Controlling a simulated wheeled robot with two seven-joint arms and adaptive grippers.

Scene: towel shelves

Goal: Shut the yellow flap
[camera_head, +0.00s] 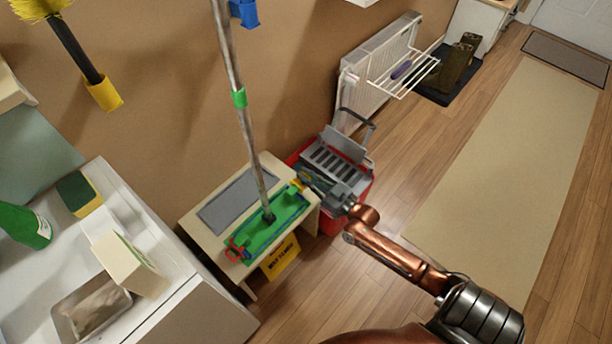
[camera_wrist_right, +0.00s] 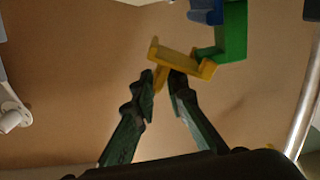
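The yellow flap (camera_head: 297,185) is a small piece at the right end of the green mop head (camera_head: 262,233), which lies on a low beige stand. In the right wrist view the yellow flap (camera_wrist_right: 180,60) sticks out beside a green part (camera_wrist_right: 232,32) of the mop head. My right gripper (camera_head: 306,184) is at this end of the mop head. In the wrist view its two dark fingers (camera_wrist_right: 162,76) are partly apart, their tips close to the flap's lower edge. Whether they touch it is unclear. My left gripper is not in view.
The mop pole (camera_head: 232,65) rises from the mop head. A red clip (camera_head: 235,250) sits at its other end. A red bucket with a grey wringer (camera_head: 340,150) stands close behind my right gripper. A yellow sign (camera_head: 281,257) is at the stand's front. Open floor lies right.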

